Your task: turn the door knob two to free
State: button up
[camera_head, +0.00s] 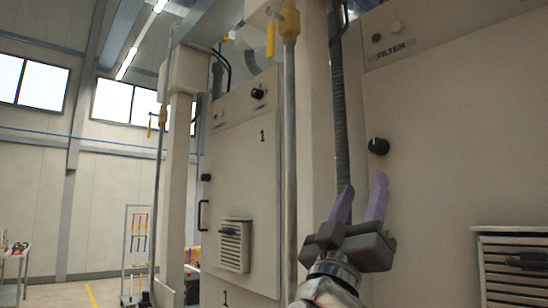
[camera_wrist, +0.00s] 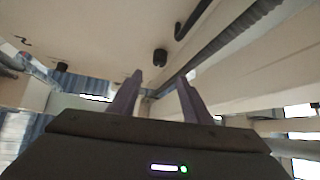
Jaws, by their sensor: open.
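A black knob (camera_head: 378,146) sits on the beige panel at the right, below the FILTER label (camera_head: 390,50). I see no number 2 on this panel. My gripper (camera_head: 362,183) is open, with two purple fingers pointing up, and appears just below this knob in the head view. In the wrist view a black knob (camera_wrist: 160,57) lies just beyond the gap between the open fingertips (camera_wrist: 160,77). Nothing is between the fingers. I cannot tell the exact distance from fingertips to knob.
A cabinet door (camera_head: 245,185) marked 1 stands left, with a black knob (camera_head: 206,178), a black handle (camera_head: 201,214) and a louvred vent (camera_head: 235,246). A ribbed hose (camera_head: 339,110) and a grey pipe (camera_head: 290,150) run vertically. Another vent (camera_head: 512,265) is lower right.

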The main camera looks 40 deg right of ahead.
aim_at(374, 151)
jog(key=x, duration=1.2)
jog(key=shift+d+r, duration=0.15)
jog(key=shift+c, duration=0.6)
jog(key=c, duration=0.9)
jog(key=shift+c, duration=0.2)
jog(key=shift+w+m+g, duration=0.15)
jog(key=shift+m+g, duration=0.45)
jog(key=shift+m, duration=0.1)
jog(key=shift+w+m+g+h, duration=0.1)
jog(key=shift+m+g+h, duration=0.3)
jog(key=shift+m+g, duration=1.05)
jog(key=shift+w+m+g+h, duration=0.1)
jog(key=shift+m+g+h, duration=0.3)
jog(key=shift+m+g, duration=1)
jog(key=shift+s, duration=0.1)
